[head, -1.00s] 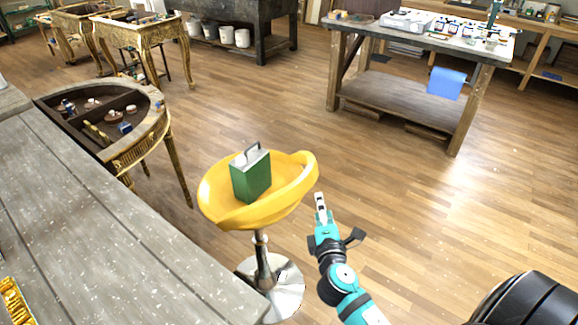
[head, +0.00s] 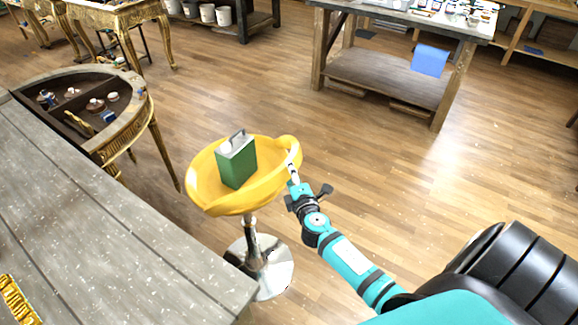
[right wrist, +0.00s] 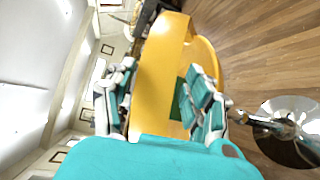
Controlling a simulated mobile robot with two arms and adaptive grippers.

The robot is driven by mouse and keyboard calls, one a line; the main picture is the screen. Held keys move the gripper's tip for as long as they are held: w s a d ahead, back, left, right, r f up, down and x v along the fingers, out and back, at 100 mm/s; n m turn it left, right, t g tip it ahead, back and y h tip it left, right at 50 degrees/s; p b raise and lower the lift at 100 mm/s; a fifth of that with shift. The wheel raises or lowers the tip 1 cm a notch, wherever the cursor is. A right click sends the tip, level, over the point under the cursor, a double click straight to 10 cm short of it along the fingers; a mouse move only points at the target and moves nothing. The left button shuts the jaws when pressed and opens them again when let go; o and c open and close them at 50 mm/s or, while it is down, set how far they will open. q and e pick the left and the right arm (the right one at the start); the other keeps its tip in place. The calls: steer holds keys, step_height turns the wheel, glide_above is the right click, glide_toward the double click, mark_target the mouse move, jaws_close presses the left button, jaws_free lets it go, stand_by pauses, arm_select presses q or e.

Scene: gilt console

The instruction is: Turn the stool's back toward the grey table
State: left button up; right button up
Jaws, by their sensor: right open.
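The yellow stool (head: 225,201) stands on a chrome post and round base beside the grey plank table (head: 130,235), which fills the lower left of the head view. The stool's raised back (head: 294,150) is on its right side, away from that table. A green can (head: 238,165) with a handle stands on the seat. My right gripper (head: 293,172) is at the stool's back. In the right wrist view its open fingers (right wrist: 160,100) lie on either side of the yellow back (right wrist: 160,70); contact cannot be told. My left gripper is not in view.
A gilt half-round console (head: 140,108) with small items in its compartments stands behind the plank table. A workbench (head: 385,80) with a blue cloth (head: 430,61) is at the back right. The wooden floor right of the stool is clear.

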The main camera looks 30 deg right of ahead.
steer(key=shift+x, duration=1.85)
steer(key=shift+s, duration=0.1)
jaws_close()
